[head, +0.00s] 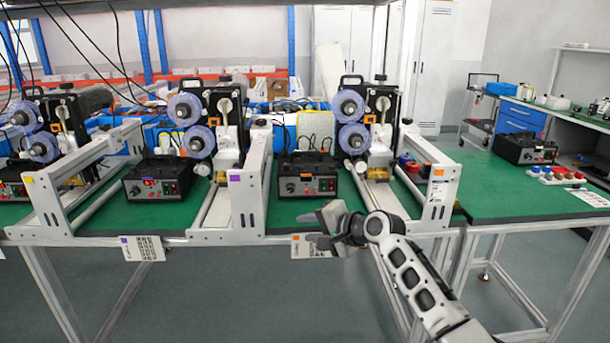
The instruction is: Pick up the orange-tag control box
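A black control box (307,186) with a top handle sits on the green bench mat in the middle bay. An orange tag (438,172) is on the white frame at this bay's right end, and a placard (312,246) with an orange mark hangs on the bench edge below. My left gripper is out of view.
A similar box (158,190) stands in the bay to the left, with a purple tag (234,177) on its frame. Another box (524,149) sits on the right bench. White frames and roller machines (352,107) flank the bays.

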